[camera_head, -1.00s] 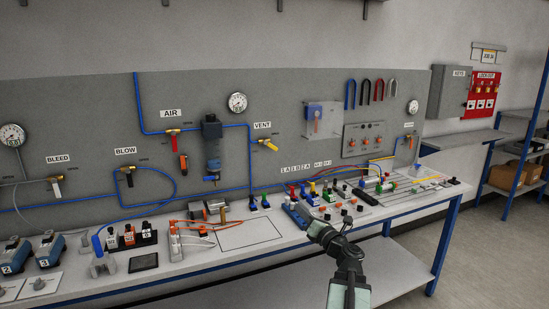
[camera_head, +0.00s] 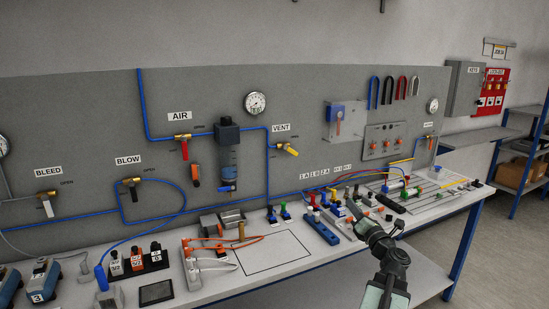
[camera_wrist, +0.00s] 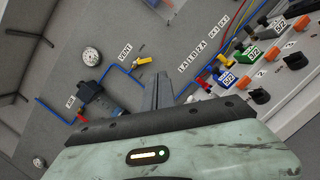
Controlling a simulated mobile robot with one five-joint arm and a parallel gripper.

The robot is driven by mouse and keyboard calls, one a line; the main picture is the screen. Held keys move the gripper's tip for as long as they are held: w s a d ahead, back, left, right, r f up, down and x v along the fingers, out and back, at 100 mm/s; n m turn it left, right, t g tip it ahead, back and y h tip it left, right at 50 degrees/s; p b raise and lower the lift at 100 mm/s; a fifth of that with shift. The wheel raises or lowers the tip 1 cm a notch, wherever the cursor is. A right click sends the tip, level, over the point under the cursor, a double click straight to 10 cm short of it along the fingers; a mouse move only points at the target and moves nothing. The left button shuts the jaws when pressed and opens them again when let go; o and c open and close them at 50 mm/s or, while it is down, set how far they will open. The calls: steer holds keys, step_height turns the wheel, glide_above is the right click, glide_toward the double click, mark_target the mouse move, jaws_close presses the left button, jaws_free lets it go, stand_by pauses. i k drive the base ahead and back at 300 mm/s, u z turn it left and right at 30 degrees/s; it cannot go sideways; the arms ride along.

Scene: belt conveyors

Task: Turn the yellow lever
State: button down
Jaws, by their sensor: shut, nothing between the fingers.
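The yellow lever (camera_head: 290,151) is the handle of the valve under the VENT label on the grey wall panel. It slants down to the right. It also shows in the wrist view (camera_wrist: 143,63), above and left of the fingertips. My gripper (camera_head: 354,209) is shut and empty. In the head view it is over the bench, below and right of the lever and well apart from it. In the wrist view my gripper (camera_wrist: 161,78) shows its fingers together, not touching anything.
The AIR valve (camera_head: 183,137) has a red handle. BLOW (camera_head: 129,182) and BLEED (camera_head: 46,197) valves are further left. A filter unit (camera_head: 228,155) hangs left of the lever. The bench (camera_head: 270,252) carries small valve blocks (camera_head: 320,228) and tools. Blue tubes run along the panel.

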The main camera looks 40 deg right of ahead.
mark_target(285, 146)
steer(key=i, duration=0.85)
steer(key=z, duration=0.05)
